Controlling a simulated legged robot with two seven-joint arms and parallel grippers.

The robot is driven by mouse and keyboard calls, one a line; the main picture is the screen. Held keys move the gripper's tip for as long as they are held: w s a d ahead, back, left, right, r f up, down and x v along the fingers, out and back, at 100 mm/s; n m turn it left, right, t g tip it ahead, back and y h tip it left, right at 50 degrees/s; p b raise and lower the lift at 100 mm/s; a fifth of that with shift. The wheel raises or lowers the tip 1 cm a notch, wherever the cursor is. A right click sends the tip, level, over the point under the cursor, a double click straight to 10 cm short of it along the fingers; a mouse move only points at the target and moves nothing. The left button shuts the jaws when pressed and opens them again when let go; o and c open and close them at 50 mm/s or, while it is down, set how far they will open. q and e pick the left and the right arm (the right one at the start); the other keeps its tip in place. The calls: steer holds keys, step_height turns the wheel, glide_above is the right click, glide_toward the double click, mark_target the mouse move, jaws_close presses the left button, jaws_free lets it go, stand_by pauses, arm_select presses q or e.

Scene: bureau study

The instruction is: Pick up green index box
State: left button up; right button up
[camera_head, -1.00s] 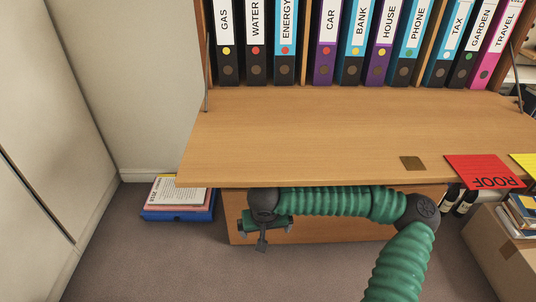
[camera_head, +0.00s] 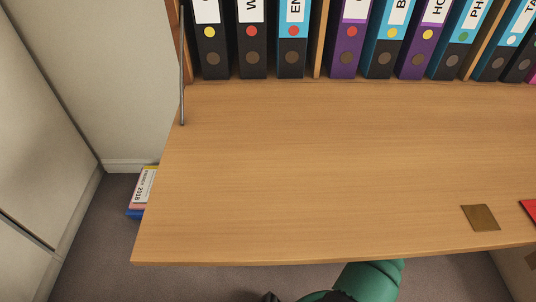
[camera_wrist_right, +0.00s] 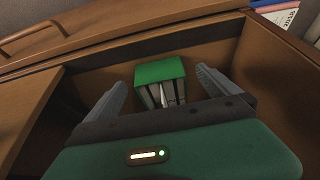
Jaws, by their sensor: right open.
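In the right wrist view, a green index box (camera_wrist_right: 160,70) stands inside an open wooden drawer or compartment (camera_wrist_right: 209,53). Its green top shows, with pale cards or dividers along its near side. My right gripper (camera_wrist_right: 161,78) is open, one finger to each side of the box in the picture. I cannot tell whether the fingers reach down to it or touch it. In the head view the box is hidden below the desk's front edge, and only a green part of my right arm shows at the bottom. My left gripper is not in view.
The wooden desktop (camera_head: 300,170) is mostly clear, with a small brown square (camera_head: 480,217) and a red item (camera_head: 530,209) at right. Labelled binders (camera_head: 293,45) stand along its back. The drawer walls stand close around my right gripper.

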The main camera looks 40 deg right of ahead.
steer(key=w+d+b, duration=0.1)
steer(key=w+d, duration=0.1)
steer(key=w+d+b, duration=0.1)
steer(key=w+d, duration=0.1)
steer(key=w+d+f+b, duration=0.1)
steer(key=w+d, duration=0.1)
steer(key=b+x, duration=0.3)
steer(key=x, duration=0.1)
steer(key=shift+w+a+f+b, duration=0.15)
steer(key=shift+w+f+b, duration=0.05)
steer(key=shift+b, duration=0.2)
steer(key=shift+f, duration=0.2)
steer(key=shift+d+r, duration=0.15)
steer(key=shift+d, duration=0.15)
steer(key=shift+a, duration=0.1)
steer(key=c, duration=1.9)
